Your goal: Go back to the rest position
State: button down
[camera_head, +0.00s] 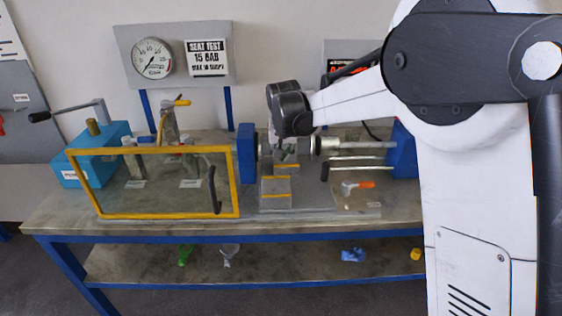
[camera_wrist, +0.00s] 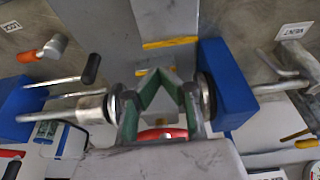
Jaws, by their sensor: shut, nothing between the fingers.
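My gripper (camera_head: 281,140) is over the middle of the test bench (camera_head: 60,212) in the head view, pointing down. It is shut and holds nothing. Its dark wrist hides part of the fingers and what is behind. Below it is a grey block with yellow stripes (camera_head: 276,188). In the wrist view, green-faced angled parts (camera_wrist: 177,90) stand between two dark round faces, with a metal spindle (camera_wrist: 75,108) on the left and a blue block (camera_wrist: 228,85) on the right.
A yellow-framed clear guard (camera_head: 238,182) stands at the left front, with a blue box (camera_head: 118,137) behind its left end. A gauge panel (camera_head: 178,55) rises at the back. An orange-handled tool (camera_head: 358,185) lies at the right. The room in front of the bench is open.

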jog(key=s+d+r+t, duration=0.1)
jog(key=s+d+r, duration=1.1)
jog(key=s+d, duration=0.35)
jog(key=s+d+f, duration=0.2)
jog(key=s+d, duration=0.1)
jog(key=s, duration=0.4)
jog(key=s+d+f+t+b, duration=0.1)
jog(key=s+d, duration=0.2)
jog(key=s, duration=0.5)
jog(key=s+d+f+m+t, duration=0.1)
jog(key=s+d+f, duration=0.1)
jog(key=s, duration=0.5)
jog(key=shift+s+d+f, duration=0.35)
jog(key=shift+s+d, duration=0.05)
jog(key=shift+d, duration=0.5)
